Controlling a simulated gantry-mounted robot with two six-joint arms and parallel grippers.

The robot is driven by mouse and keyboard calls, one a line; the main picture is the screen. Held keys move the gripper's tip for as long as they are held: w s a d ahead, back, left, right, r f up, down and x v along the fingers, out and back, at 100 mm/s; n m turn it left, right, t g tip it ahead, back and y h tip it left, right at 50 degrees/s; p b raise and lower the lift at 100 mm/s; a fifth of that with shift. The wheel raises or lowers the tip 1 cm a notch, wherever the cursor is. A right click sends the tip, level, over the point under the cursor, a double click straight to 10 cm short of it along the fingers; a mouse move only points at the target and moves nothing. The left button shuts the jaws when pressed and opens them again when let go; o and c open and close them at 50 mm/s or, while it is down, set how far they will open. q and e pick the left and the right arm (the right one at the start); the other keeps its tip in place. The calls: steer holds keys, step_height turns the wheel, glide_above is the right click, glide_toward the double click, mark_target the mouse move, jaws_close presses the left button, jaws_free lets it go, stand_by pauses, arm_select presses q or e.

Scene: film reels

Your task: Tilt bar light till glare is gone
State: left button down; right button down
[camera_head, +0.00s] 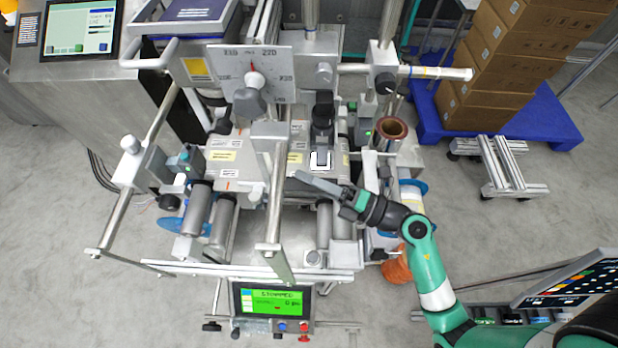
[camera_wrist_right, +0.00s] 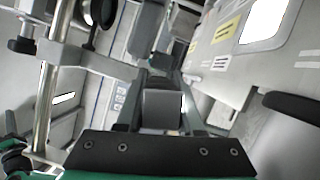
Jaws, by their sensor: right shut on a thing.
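The bar light (camera_head: 318,184) is a slim grey bar lying aslant in front of the machine's middle, below the bright patch. My right gripper (camera_head: 346,198) comes in from the right and is shut at the bar's right end. In the right wrist view a grey block (camera_wrist_right: 163,108) sits between its fingers; the rest of the bar is hard to make out there. A hard white glare patch (camera_head: 320,160) shows on the pale surface under a black camera-like unit (camera_head: 321,118). The glare patch also shows at the upper right of the wrist view (camera_wrist_right: 266,20). My left gripper is not in view.
A dial plate (camera_head: 285,62) with a knob stands above the machine. A green-lit panel (camera_head: 271,301) reads STOPPED. Steel posts and rollers (camera_head: 196,210) crowd around the work area. Boxes (camera_head: 500,70) on a blue pallet stand at back right. Floor at right is partly clear.

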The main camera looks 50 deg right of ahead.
steer(key=n+y+b, duration=0.1)
steer(key=n, duration=0.2)
steer(key=shift+t, duration=0.4)
steer(key=shift+r+n+b, duration=0.1)
steer(key=shift+n+b, duration=0.2)
steer(key=shift+n, duration=0.3)
steer(key=c, duration=0.5)
jaws_free()
steer(key=shift+c, duration=0.2)
